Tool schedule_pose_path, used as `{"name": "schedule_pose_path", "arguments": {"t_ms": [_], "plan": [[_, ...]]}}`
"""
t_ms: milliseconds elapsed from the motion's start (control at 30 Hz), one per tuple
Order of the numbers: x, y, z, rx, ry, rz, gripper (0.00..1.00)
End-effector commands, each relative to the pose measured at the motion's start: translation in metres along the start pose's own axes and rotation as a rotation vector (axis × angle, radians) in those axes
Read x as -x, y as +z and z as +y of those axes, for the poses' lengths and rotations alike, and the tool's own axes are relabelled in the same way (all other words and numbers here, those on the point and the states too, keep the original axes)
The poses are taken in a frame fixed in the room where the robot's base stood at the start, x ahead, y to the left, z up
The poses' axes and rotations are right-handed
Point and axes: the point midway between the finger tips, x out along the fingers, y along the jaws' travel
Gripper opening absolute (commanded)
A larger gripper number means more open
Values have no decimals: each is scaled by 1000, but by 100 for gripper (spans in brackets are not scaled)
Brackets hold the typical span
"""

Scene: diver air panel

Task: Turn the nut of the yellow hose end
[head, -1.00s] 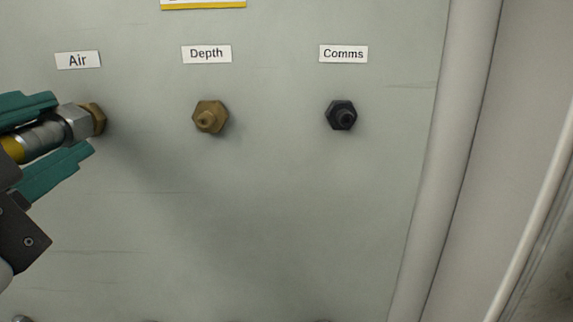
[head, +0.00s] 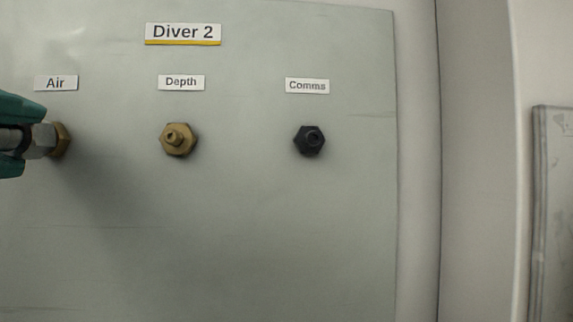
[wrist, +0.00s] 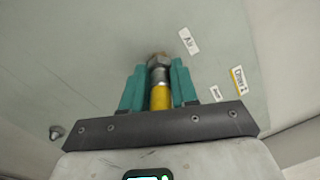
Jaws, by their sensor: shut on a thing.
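The yellow hose end (wrist: 160,97) lies between the teal fingers of my gripper (wrist: 157,85) in the wrist view, and the fingers are shut on it. Its silver nut (wrist: 159,64) sits ahead of the fingertips, against the brass Air fitting (wrist: 157,55). In the head view, my gripper (head: 14,138) is at the left edge, mostly cut off by the frame. There the silver nut (head: 41,140) meets the brass Air fitting (head: 61,140), in line with it. How far the nut is threaded on cannot be seen.
The grey panel (head: 230,250) carries a Diver 2 label (head: 183,33). To the right of Air are a free brass Depth fitting (head: 178,140) and a free black Comms fitting (head: 310,141). The panel below them is clear. A grey post (head: 418,200) stands at the right.

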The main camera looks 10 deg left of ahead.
Motion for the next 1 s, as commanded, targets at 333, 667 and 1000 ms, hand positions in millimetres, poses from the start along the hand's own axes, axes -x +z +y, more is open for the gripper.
{"name": "schedule_pose_path", "arguments": {"t_ms": [333,667,1000], "plan": [[1,0,4,-86,2,2,0],[1,0,4,-91,2,2,0],[0,0,2,-91,-1,1,52]]}}
